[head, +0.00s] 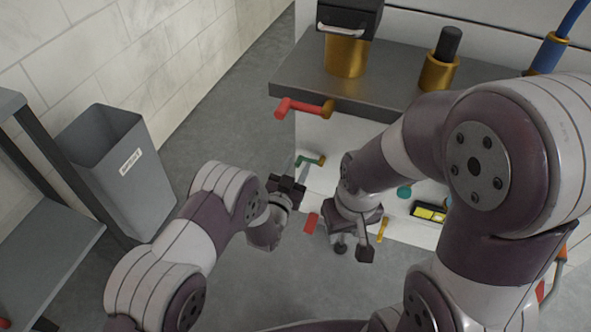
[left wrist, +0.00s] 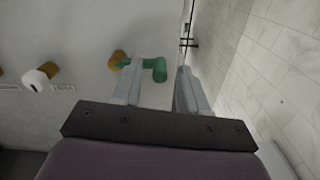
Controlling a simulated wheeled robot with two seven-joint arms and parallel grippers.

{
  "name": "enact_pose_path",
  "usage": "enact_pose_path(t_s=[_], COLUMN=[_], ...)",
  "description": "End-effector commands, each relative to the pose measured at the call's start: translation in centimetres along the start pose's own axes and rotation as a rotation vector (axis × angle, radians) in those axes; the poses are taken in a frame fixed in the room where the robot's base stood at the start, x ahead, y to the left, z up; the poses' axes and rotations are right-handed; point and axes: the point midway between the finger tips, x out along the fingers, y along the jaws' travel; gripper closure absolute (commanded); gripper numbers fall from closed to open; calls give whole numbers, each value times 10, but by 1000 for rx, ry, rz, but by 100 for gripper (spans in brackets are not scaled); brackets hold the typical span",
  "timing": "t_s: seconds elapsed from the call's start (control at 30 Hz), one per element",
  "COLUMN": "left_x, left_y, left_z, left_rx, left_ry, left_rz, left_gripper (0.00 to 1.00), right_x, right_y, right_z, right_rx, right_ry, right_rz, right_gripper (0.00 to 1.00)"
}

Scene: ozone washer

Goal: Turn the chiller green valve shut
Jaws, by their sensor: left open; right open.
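The green valve (head: 312,160) is on the white machine front, below the grey ledge. In the left wrist view its green handle (left wrist: 157,67) joins a brass fitting (left wrist: 117,59), and its end shows between my two fingers. My left gripper (head: 292,178) is open, close in front of the valve and pointing at it. In the left wrist view the left finger overlaps part of the handle; I cannot tell whether it touches. My right gripper (head: 353,250) is open and empty, hanging low in front of the machine.
A red valve handle (head: 297,107) juts out above the green valve, at the ledge (head: 300,75). A yellow handle (head: 383,229) is beside my right gripper. A white-tipped valve (left wrist: 38,79) shows left in the wrist view. A grey bin (head: 120,175) and shelf stand left. Floor between is clear.

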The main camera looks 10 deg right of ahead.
Motion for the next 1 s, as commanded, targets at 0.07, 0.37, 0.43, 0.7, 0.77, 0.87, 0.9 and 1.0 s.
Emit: enact_pose_path(t_s=[0.07, 0.37, 0.43, 0.7, 0.77, 0.87, 0.9, 1.0], left_x=[0, 0, 0, 0, -1, -1, -1, -1], left_y=[0, 0, 0, -1, -1, -1, -1, 0], left_z=[0, 0, -1, -9, -11, -16, -19, -24], left_rx=[0, 2, 9, 115, 158, 243, 279, 375], left_ry=[0, 0, 0, 0, -1, 0, -1, 0], left_rz=[0, 0, 0, 0, 1, 1, 1, 1], left_gripper=[66, 100, 100, 100, 100, 100, 100, 100], right_x=[0, 0, -1, -10, -13, -19, -21, -27], right_y=[0, 0, 0, 0, 0, 0, 0, 0], right_z=[0, 0, 0, -1, -2, -2, -2, -3], right_rx=[0, 0, 0, 0, 0, 0, 0, 0], right_ry=[0, 0, 0, 0, 0, 0, 0, 0], right_rz=[0, 0, 0, 0, 0, 0, 0, 0], right_gripper=[57, 57, 57, 57, 57, 57, 57, 57])
